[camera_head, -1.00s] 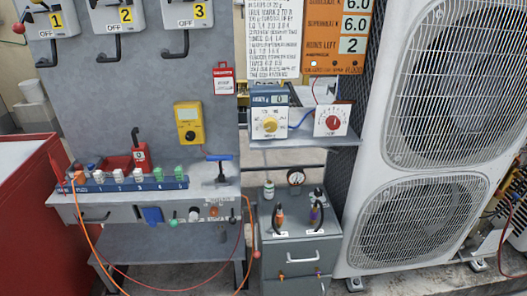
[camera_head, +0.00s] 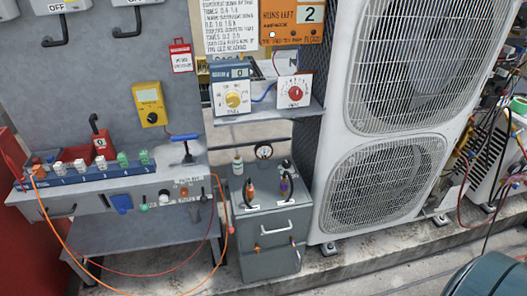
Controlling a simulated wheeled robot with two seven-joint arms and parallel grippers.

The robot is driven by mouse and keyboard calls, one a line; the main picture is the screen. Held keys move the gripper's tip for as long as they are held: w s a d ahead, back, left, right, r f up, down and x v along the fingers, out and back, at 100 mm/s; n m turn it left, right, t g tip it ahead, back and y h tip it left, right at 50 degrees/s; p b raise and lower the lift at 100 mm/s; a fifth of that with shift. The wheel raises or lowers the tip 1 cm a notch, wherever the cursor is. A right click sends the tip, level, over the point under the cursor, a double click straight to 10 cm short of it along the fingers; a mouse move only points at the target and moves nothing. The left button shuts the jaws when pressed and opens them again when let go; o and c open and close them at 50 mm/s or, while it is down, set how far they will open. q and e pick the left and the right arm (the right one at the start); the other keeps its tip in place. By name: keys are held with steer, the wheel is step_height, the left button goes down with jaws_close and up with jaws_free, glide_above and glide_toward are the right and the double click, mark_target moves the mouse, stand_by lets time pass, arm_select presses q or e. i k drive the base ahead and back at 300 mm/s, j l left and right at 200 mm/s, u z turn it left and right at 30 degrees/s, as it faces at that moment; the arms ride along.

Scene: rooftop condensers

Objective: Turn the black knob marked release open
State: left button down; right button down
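I cannot make out a label reading release at this size. Small controls sit on the front panel of the grey bench (camera_head: 85,228): a green knob (camera_head: 144,206), a pale knob (camera_head: 164,197) and an orange one (camera_head: 184,191). A small dark knob-like part (camera_head: 286,165) stands on top of the grey cabinet (camera_head: 268,225), beside a round gauge (camera_head: 264,152). I cannot tell which part is the release knob or how it is turned. Neither of my grippers is in view.
Orange and red hoses (camera_head: 75,255) hang before the bench. A blue T-handle (camera_head: 184,138) stands on it. A shelf (camera_head: 265,113) holds two dial boxes. A large white condenser (camera_head: 390,130) stands right of the cabinet. A dark teal rounded object (camera_head: 487,275) is at lower right.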

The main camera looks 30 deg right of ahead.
mark_target(285, 164)
steer(key=i+l, duration=0.1)
steer(key=l, duration=0.45)
steer(key=i+l+u, duration=0.1)
steer(key=l, duration=0.45)
steer(key=i+l, duration=0.1)
steer(key=l, duration=0.4)
steer(key=i+l+u, duration=0.1)
steer(key=l, duration=0.45)
